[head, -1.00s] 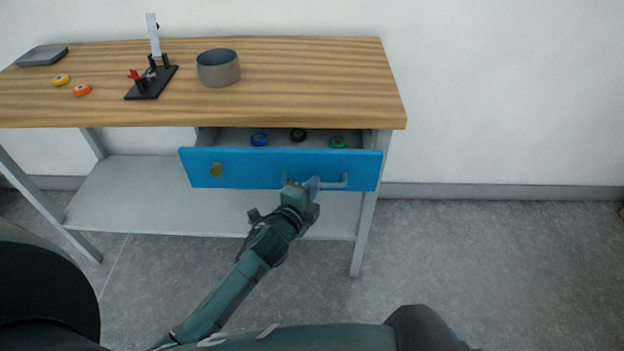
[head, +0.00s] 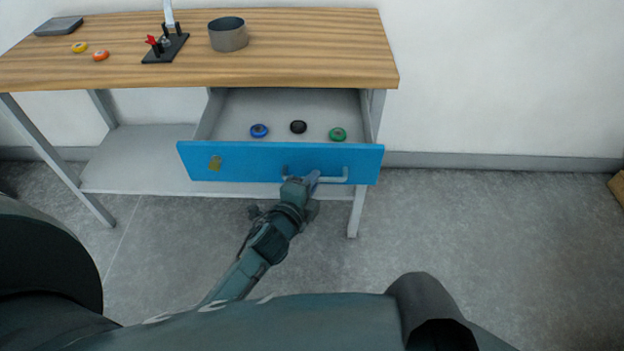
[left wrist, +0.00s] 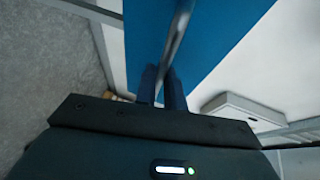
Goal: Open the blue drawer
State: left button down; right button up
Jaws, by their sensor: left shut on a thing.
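The blue drawer (head: 240,163) stands pulled out well from under the wooden table top in the head view. A blue roll (head: 259,130), a black roll (head: 298,127) and a green roll (head: 337,134) lie inside it. My left gripper (head: 303,183) is shut on the drawer's bar handle (head: 335,177), near the handle's left part. In the left wrist view the fingers (left wrist: 162,88) close around the grey handle bar (left wrist: 178,35) before the blue drawer front (left wrist: 215,45). My right gripper is not in view.
On the table top (head: 310,55) are a grey round container (head: 228,36), a black stand with a red part (head: 165,47), yellow (head: 79,47) and orange (head: 101,54) rolls, and a grey tray (head: 59,26). A lower shelf (head: 140,160) lies beneath.

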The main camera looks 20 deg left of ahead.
pick_arm(q)
jog(key=c, duration=1.5)
grip_release()
jog(key=v, duration=1.3)
jog(key=shift+s, duration=0.1)
